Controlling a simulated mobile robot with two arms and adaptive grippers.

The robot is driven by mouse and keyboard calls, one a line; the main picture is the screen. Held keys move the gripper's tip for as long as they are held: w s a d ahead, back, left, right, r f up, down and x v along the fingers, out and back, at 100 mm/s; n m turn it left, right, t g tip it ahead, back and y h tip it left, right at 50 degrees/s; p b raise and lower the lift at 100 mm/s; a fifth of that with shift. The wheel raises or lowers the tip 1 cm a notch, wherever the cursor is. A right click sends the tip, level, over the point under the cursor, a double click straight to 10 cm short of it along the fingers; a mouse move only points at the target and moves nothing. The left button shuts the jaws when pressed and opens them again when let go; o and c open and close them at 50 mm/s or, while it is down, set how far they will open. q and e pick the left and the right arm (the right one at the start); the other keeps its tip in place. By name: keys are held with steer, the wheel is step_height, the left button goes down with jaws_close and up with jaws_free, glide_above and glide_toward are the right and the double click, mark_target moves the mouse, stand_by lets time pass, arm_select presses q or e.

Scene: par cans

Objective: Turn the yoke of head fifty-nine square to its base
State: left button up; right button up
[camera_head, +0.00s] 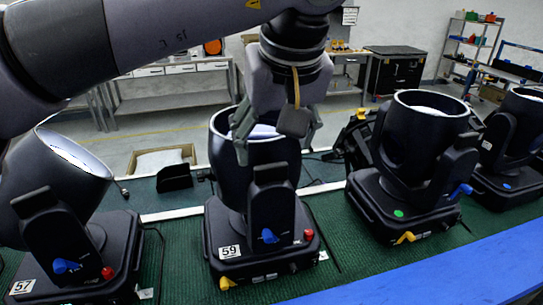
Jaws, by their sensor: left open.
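Head fifty-nine (228,182) is a black moving light, its round barrel open upward, with a white "59" label (229,252) on its base (262,264). The near arm of its yoke (271,205) rises above the base and carries a blue knob (269,236). I cannot tell the exact angle between yoke and base. My left gripper (277,128) is open and hangs from above, over and in front of the barrel's rim, partly hiding it. Whether its fingers touch the head is unclear. I see no right gripper.
Head "57" (55,235) stands at the left, its barrel tilted. A head with a green dot (399,213) and one with a blue dot (506,186) stand at the right. A blue edge (440,272) runs along the front.

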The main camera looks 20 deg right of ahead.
arm_select(q)
steer(key=v, duration=0.6)
